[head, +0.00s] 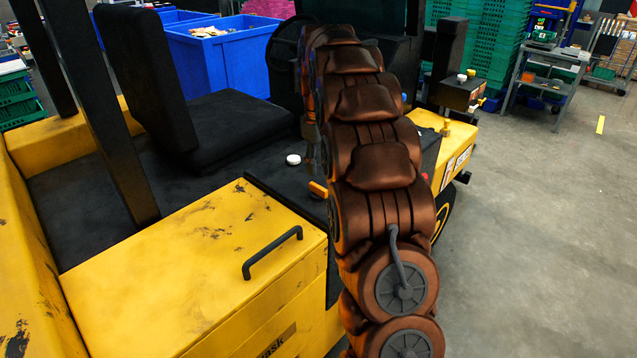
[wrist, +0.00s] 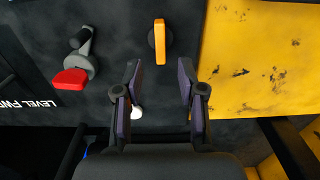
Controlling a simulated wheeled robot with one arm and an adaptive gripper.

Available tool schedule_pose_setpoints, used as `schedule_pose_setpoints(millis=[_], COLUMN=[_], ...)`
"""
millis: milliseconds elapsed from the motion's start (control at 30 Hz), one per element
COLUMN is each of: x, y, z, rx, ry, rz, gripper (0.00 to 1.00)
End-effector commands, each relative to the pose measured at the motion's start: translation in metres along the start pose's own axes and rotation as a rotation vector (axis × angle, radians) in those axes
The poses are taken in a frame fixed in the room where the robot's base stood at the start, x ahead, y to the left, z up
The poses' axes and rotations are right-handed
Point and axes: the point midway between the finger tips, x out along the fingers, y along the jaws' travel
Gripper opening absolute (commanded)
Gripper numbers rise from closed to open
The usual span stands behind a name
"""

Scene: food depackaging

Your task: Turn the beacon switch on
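An orange switch lever (wrist: 159,45) on a dark round base sits on the vehicle's black panel in the wrist view. It also shows in the head view (head: 318,188), left of my arm. No beacon label is readable, so I cannot confirm that this is the beacon switch. My gripper (wrist: 159,76) is open and empty. Its two dark fingers point toward the orange lever, which lies beyond the fingertips and roughly midway between them. The fingers appear apart from it. In the head view my brown arm hides the gripper.
A red-ended grey lever (wrist: 75,75) stands left of the orange one, near partly readable "LEVEL" lettering. A white round knob (head: 293,159) is on the black deck. A yellow cover (head: 195,265) with a black handle (head: 272,252) lies nearby. Open floor (head: 540,230) is at right.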

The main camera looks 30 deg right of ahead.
Motion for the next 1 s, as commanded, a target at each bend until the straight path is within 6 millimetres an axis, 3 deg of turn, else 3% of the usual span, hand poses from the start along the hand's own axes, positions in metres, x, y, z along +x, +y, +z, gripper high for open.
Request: schedule_pose_setpoints(millis=[500, 967, 1000], x=[0.058, 0.068, 0.068], y=[-0.001, 0.000, 0.000], z=[0.001, 0.000, 0.000], rx=[0.000, 0.000, 0.000], ry=[-0.003, 0.001, 0.001], rz=[-0.001, 0.001, 0.001], gripper=[0.40, 0.40, 0.35])
